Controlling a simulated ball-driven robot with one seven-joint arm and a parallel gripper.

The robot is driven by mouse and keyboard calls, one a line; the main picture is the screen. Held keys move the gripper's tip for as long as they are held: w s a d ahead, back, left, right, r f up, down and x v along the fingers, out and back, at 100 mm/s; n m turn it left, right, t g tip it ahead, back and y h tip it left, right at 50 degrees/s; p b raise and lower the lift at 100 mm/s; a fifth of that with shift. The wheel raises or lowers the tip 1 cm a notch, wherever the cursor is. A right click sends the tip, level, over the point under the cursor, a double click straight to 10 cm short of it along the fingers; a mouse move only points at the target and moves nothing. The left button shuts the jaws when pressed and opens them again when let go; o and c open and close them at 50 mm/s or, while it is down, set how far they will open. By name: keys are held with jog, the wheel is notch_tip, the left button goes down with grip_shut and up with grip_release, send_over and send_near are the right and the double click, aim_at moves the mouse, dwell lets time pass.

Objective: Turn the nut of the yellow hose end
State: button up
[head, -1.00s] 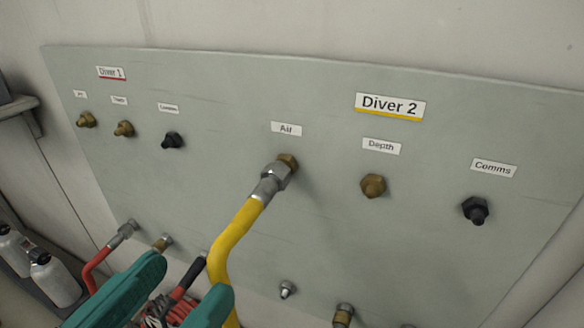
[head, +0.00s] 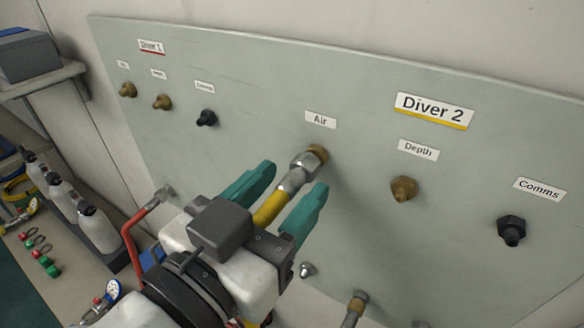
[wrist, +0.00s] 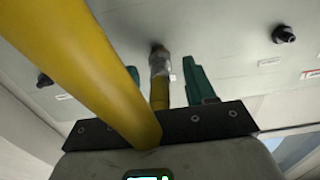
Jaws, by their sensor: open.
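The yellow hose (head: 270,208) ends in a silver metal nut (head: 304,164) at the brass Air fitting (head: 319,152) of Diver 2. My gripper (head: 294,178) is open, with its two teal fingers on either side of the hose end, short of the nut. In the wrist view the silver nut (wrist: 160,66) shows between and beyond the fingers, and the yellow hose (wrist: 90,85) crosses close in front of the camera. The lower part of the hose is hidden behind my gripper in the head view.
The grey panel (head: 250,115) also carries brass Depth (head: 403,188) and black Comms (head: 511,230) fittings to the right. Diver 1 fittings (head: 162,101) are at the upper left. A red hose (head: 132,245) hangs at the lower left. Several white bottles (head: 95,228) stand at left.

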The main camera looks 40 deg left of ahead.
jog(key=shift+x, duration=0.9)
grip_shut()
